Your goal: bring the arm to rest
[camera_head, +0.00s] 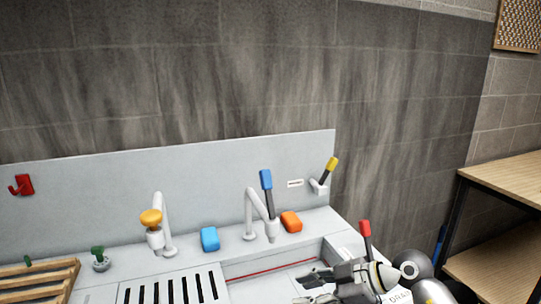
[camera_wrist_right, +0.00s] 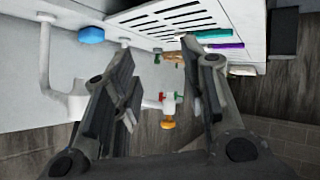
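My right gripper (camera_head: 312,283) shows at the bottom right of the head view, over the front right part of the grey sink unit (camera_head: 80,240). In the right wrist view its two fingers (camera_wrist_right: 158,75) stand wide apart with nothing between them. The right arm comes in from the lower right, partly cut off by the picture edge. My left gripper and arm are not in view.
A blue block (camera_head: 210,239), an orange block (camera_head: 291,221) and taps with orange (camera_head: 151,217) and blue (camera_head: 266,180) handles stand behind the gripper. A red-topped lever (camera_head: 365,229) is close to the arm. A wooden shelf (camera_head: 510,180) stands right.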

